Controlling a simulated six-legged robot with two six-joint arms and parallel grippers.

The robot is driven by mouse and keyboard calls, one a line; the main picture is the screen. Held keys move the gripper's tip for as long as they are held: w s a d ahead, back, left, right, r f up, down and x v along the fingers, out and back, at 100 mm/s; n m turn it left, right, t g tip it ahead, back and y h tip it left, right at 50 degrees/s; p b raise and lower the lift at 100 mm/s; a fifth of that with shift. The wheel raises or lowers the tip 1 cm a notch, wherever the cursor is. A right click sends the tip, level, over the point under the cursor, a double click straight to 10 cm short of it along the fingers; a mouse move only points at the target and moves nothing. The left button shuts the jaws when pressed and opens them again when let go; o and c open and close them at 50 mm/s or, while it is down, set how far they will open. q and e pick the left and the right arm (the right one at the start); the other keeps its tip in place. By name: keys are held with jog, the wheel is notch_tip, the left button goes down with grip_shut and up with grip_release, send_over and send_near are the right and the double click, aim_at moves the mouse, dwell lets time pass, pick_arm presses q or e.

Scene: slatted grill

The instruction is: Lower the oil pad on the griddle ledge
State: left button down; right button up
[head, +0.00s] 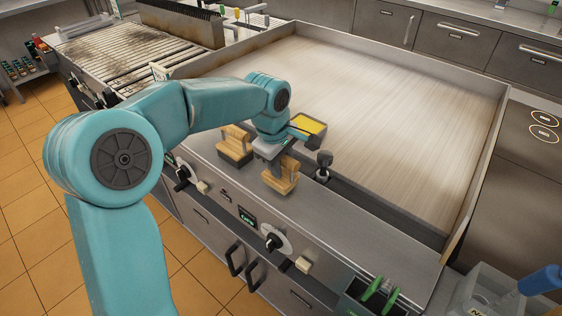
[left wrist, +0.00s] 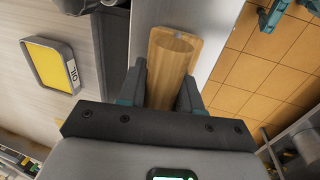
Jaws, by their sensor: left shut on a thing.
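The oil pad (head: 281,177) shows as a pale wooden block with a handle, at the ledge in front of the griddle. My left gripper (head: 272,154) is at its top and shut on its round wooden handle. In the left wrist view the handle (left wrist: 170,62) lies between both fingers of the gripper (left wrist: 161,86). The pad's underside is hidden, so I cannot tell whether it touches the griddle ledge (head: 345,213). A yellow-filled tray (head: 309,125), labelled OIL, is beyond the gripper; it also shows in the left wrist view (left wrist: 51,66).
A similar wooden piece (head: 235,143) stands on the ledge just left of the gripper. A dark knob (head: 323,165) stands close on the right. The wide griddle plate (head: 395,105) is bare, and the ledge right of the knob is clear.

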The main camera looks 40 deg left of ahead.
pick_arm(q)
jog(key=shift+f+b, duration=0.45)
jog(key=shift+f, duration=0.1)
jog(key=c, duration=0.7)
grip_release()
jog(key=p+v, duration=0.1)
jog(key=v, duration=1.5)
jog(key=shift+r, duration=0.2)
